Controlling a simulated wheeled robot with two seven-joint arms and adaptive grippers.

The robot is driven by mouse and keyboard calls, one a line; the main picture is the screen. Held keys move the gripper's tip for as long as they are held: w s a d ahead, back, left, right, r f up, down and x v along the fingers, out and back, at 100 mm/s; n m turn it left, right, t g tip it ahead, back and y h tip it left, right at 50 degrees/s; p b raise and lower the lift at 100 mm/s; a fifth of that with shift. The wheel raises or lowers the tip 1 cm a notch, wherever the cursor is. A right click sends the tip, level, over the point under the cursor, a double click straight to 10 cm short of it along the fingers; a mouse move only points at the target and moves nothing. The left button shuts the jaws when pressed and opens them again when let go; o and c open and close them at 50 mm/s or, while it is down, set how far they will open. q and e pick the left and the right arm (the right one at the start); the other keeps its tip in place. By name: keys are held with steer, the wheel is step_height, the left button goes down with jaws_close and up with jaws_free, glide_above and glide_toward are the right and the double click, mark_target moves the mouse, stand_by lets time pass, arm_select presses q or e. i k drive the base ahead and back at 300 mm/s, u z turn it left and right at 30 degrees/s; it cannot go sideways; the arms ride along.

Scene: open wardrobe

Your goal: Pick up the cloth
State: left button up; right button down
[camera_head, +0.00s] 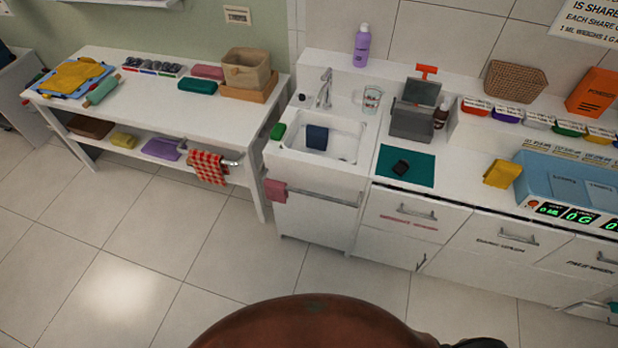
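Several cloth-like things are in view, and I cannot tell which one the task means. A red-and-white checked cloth (208,167) hangs over the rail at the right end of the left table. A pink cloth (275,191) hangs at the left end of the rail on the sink cabinet. A dark blue cloth (317,137) hangs inside the sink. A folded yellow cloth-like piece (75,75) lies on a blue item at the left table's far left. Neither of my grippers is in view.
The white table (150,105) holds a basket (246,68) and folded items, with more on its lower shelf. The sink (345,140) adjoins a counter with a teal mat (407,166), grey device (413,120) and blue scale (575,185). The tiled floor (130,260) is clear.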

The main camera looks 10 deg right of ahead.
mark_target(317, 136)
steer(key=z, duration=0.7)
steer(key=i, duration=1.3)
steer(key=u, duration=0.2)
